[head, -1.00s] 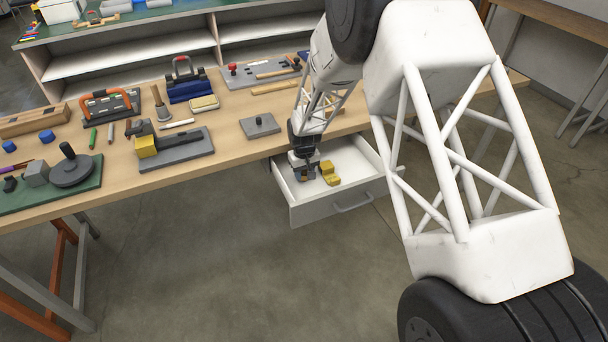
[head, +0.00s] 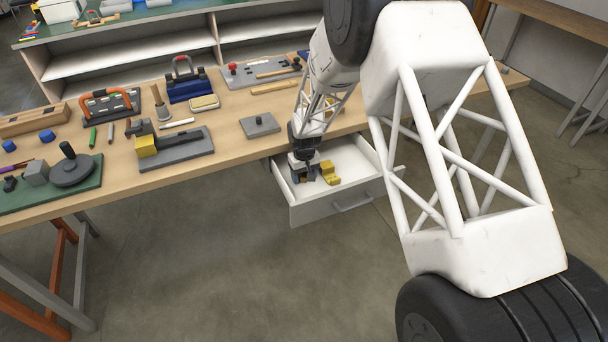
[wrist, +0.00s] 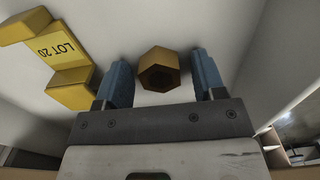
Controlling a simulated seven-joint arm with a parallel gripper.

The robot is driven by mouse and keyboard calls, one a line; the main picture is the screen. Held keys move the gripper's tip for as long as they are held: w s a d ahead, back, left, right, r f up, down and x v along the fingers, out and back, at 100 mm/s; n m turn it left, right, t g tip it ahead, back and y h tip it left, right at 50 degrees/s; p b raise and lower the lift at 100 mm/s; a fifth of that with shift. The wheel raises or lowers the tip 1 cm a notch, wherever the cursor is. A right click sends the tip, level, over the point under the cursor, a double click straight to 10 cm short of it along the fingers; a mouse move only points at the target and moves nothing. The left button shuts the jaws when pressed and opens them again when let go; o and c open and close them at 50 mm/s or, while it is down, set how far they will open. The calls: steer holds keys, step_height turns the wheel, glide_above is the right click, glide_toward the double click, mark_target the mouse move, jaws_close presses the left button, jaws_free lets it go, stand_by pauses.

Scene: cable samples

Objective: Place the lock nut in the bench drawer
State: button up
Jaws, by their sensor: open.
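The bench drawer (head: 337,207) is pulled open below the worktop. My gripper (head: 304,178) is low inside it, at its left part. In the wrist view the lock nut (wrist: 158,70), a brass-coloured hexagonal piece with a dark hole, is between the two blue fingertips of my gripper (wrist: 161,80). The fingers are open, with a gap on each side of the nut. The nut is over the pale drawer floor; whether it rests flat there is hard to tell. In the head view the fingers largely hide it.
The drawer walls stand close around. A grey plate (head: 260,126) and several tools are on the bench (head: 225,160) above.

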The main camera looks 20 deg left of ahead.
step_height(320, 180, up, 12)
steer(key=shift+r, duration=0.15)
stand_by(0.7)
stand_by(0.6)
steer(key=s+d+r+m, duration=0.1)
steer(key=s+d+r, duration=0.3)
steer(key=d+r, duration=0.5)
steer(key=s+d+r+m+t, duration=0.1)
steer(key=s+d+r+m, duration=0.15)
steer(key=d+r, duration=0.55)
steer(key=s+d+r+m, duration=0.1)
steer(key=s+d+r, duration=0.4)
steer(key=d, duration=0.7)
steer(key=s+d+r+m, duration=0.2)
steer(key=s+d, duration=0.7)
steer(key=s, duration=0.4)
steer(key=s+d+r+m+t, duration=0.1)
steer(key=s+d+r+m, duration=0.1)
steer(key=s+d, duration=0.8)
steer(key=s+r, duration=0.1)
steer(key=s, duration=0.3)
steer(key=shift+s+d+m+t, duration=0.2)
steer(key=shift+s+m+t, duration=0.1)
steer(key=shift+m, duration=0.05)
